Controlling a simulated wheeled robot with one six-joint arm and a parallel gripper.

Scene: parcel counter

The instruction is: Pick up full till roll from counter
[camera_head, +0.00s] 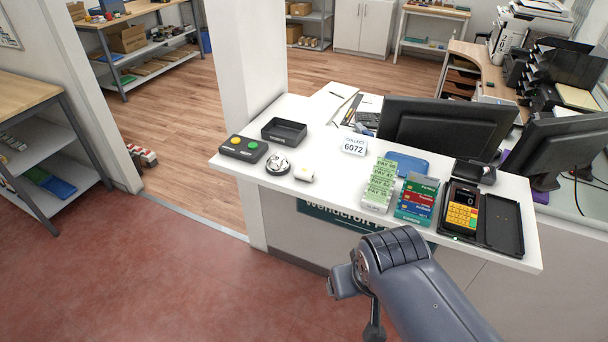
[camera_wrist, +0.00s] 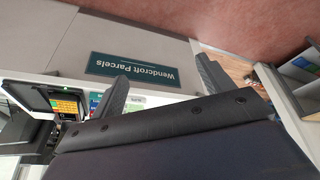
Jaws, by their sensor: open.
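A small white roll (camera_head: 304,174), which looks like the till roll, lies on the front part of the white counter (camera_head: 330,201), right of a silver bell. It is too small to tell how full it is. My gripper (camera_wrist: 165,87) shows in the wrist view with its two dark fingers spread apart and nothing between them. It faces the counter's front panel with the green Wendcroft Parcels sign (camera_wrist: 132,70), seen upside down. In the head view my arm is in front of the counter, apart from the roll. I do not make out the roll in the wrist view.
Near the roll are the silver bell (camera_head: 277,163), a button box (camera_head: 243,148), a black tray (camera_head: 284,131) and a "Collect 6072" sign (camera_head: 354,146). Card racks (camera_head: 379,186), a card terminal (camera_head: 462,211) and monitors (camera_head: 446,127) stand to the right. Red floor before the counter is clear.

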